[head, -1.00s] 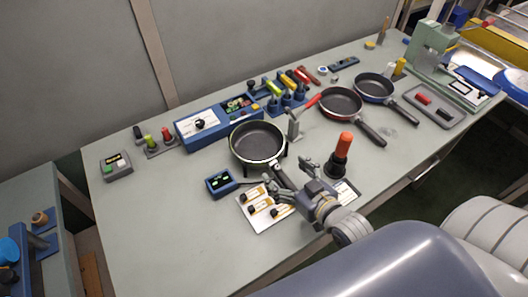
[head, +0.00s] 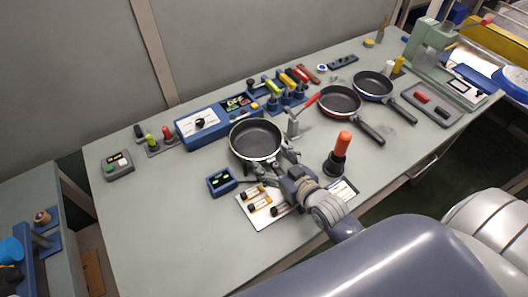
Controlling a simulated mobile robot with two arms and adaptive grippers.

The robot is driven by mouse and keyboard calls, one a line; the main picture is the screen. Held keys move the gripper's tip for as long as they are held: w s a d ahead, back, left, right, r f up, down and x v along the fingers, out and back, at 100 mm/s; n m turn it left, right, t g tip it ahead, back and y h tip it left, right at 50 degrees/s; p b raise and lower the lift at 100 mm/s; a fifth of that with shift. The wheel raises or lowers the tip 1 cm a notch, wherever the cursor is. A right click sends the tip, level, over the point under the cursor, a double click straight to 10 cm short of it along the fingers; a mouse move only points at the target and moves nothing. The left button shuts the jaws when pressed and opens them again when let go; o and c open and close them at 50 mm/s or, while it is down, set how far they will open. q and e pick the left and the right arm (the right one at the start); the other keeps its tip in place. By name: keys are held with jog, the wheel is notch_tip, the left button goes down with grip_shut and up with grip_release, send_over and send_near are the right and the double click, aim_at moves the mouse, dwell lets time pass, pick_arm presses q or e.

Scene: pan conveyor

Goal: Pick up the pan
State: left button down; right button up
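A black frying pan (head: 257,138) with a pale rim stands on the workbench, in the middle of the head view. Its handle points toward me and is mostly hidden by my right gripper. My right gripper (head: 274,165) is at the handle end of this pan, with its fingers spread to either side, close to the rim. The fingers look open; I cannot tell whether they touch the handle. Two more pans, a red-sided one (head: 340,100) and a blue-sided one (head: 373,85), stand farther right. My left gripper is not in view.
A small blue display box (head: 221,181) and a white sheet with labelled items (head: 262,221) lie beside the gripper. An orange-topped tool on a dark base (head: 340,150) stands close on its right. A blue control box (head: 203,127) is behind. The bench's left front is clear.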

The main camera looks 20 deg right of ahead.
aim_at(272, 160)
jog(key=shift+s, duration=0.15)
jog(key=c, duration=0.9)
jog(key=shift+s, duration=0.2)
grip_shut()
jog(key=shift+w+r, duration=0.1)
jog(key=shift+r, duration=0.1)
jog(key=shift+r, duration=0.1)
jog(key=shift+w+r, duration=0.2)
jog(key=shift+r, duration=0.35)
jog(key=shift+w+a+r, duration=0.1)
jog(key=shift+w+r, duration=0.1)
jog(key=shift+r, duration=0.3)
jog(key=shift+w+r, duration=0.15)
jog(key=shift+r, duration=0.3)
jog(key=s+d+b, duration=0.1)
jog(key=s+d, duration=0.2)
jog(key=s, duration=0.4)
jog(key=s+d+r+b, duration=0.1)
jog(key=s+d+b, duration=0.1)
jog(key=s+d, duration=0.2)
jog(key=shift+f+v, duration=0.3)
jog(key=shift+v, duration=1.3)
